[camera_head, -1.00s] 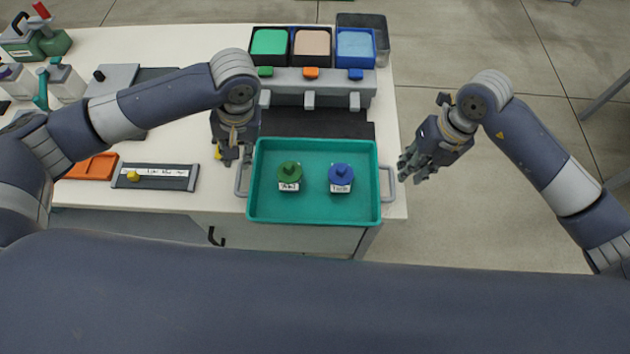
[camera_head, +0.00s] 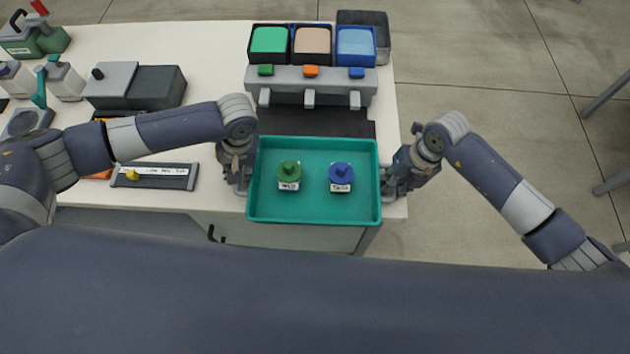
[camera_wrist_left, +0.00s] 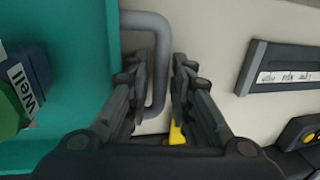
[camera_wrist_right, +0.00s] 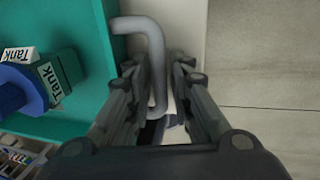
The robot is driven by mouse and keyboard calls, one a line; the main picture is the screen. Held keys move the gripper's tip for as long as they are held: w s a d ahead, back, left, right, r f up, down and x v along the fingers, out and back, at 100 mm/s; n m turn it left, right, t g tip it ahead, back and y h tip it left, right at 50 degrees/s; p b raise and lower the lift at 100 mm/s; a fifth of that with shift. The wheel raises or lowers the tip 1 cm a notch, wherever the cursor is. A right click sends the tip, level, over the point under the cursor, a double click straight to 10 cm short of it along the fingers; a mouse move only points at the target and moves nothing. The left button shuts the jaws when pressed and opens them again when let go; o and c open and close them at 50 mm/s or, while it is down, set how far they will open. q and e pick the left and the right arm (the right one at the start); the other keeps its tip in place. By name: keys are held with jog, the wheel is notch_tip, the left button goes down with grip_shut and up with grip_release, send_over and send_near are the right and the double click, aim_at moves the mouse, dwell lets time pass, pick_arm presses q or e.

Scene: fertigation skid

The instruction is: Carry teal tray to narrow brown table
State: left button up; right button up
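The teal tray (camera_head: 315,212) sits level on the white bench top near its front right corner. It holds a green-capped bottle (camera_head: 289,174) labelled Well and a blue-capped bottle (camera_head: 341,176) labelled Tank, both upright. My left gripper (camera_head: 240,186) is at the tray's left handle; in the left wrist view its open fingers stand either side of the grey handle bar (camera_wrist_left: 160,75). My right gripper (camera_head: 388,188) is at the right handle; in the right wrist view its open fingers straddle that grey bar (camera_wrist_right: 157,75). No narrow brown table shows.
Behind the tray stands a grey rack (camera_head: 335,85) with green, tan and blue bins. A labelled grey plate (camera_head: 165,177) and dark boxes (camera_head: 155,88) lie to the left. Open floor (camera_head: 500,130) is right of the bench (camera_head: 215,55).

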pick_arm(q)
grip_shut()
pick_arm(e)
grip_shut()
pick_arm(q)
jog(key=shift+r, duration=0.1)
pick_arm(e)
jog(key=shift+r, duration=0.1)
